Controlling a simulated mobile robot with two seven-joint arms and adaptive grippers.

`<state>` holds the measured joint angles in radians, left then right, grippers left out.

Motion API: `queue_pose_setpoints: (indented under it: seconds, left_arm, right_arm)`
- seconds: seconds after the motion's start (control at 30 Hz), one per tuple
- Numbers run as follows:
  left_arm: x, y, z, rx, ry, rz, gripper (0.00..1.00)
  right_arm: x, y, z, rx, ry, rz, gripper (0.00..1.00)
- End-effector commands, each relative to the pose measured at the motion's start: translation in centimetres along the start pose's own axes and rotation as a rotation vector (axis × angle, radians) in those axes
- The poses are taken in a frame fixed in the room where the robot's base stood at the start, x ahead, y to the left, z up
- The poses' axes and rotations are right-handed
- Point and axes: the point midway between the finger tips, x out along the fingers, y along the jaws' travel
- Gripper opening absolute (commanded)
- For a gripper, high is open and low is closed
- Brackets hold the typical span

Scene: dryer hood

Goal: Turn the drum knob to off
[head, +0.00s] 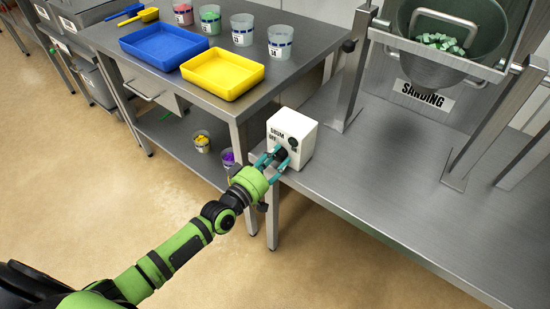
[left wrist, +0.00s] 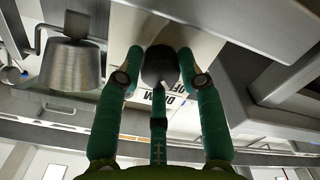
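The drum control box (head: 301,127) is a white box marked DRUM, OFF and ON, standing at the near left corner of the steel bench. A round black knob (left wrist: 159,65) is on its front face; it also shows between my fingers in the head view (head: 281,153). My left gripper (head: 272,160) is at the box front. In the left wrist view, its teal fingers (left wrist: 160,75) are spread on either side of the knob, with small gaps seeming to show. A third finger lies below the knob. The knob's exact pointing direction is hard to tell. My right gripper is in neither view.
The steel bench (head: 410,185) carries a frame with a metal drum (head: 450,40) holding green pieces, above a SANDING label. A table at left holds a blue tray (head: 163,46), a yellow tray (head: 222,74) and several cups. Open floor lies in front.

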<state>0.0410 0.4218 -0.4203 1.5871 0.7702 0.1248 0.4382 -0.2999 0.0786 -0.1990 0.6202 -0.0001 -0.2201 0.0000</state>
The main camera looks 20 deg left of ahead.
Motion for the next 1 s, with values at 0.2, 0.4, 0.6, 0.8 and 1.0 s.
queue_pose_setpoints:
  seconds: [0.2,0.4,0.6,0.8,1.0]
  left_arm:
    - [-0.1,-0.2,0.6,-0.001,-0.012,-0.005,0.59]
    - [-0.4,-0.1,0.4,0.000,-0.008,-0.003,0.59]
    - [-3.2,-0.1,0.4,0.001,-0.010,-0.005,0.59]
    - [-7.6,-0.1,0.5,0.000,-0.013,-0.006,0.59]
    - [-10.8,-0.1,0.5,0.000,-0.012,-0.005,0.59]
  right_arm:
    - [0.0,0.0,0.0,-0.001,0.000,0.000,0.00]
    - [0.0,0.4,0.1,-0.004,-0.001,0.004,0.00]
    - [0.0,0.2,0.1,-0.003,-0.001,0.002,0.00]
    - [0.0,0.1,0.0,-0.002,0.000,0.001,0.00]
    - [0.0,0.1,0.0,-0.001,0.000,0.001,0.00]
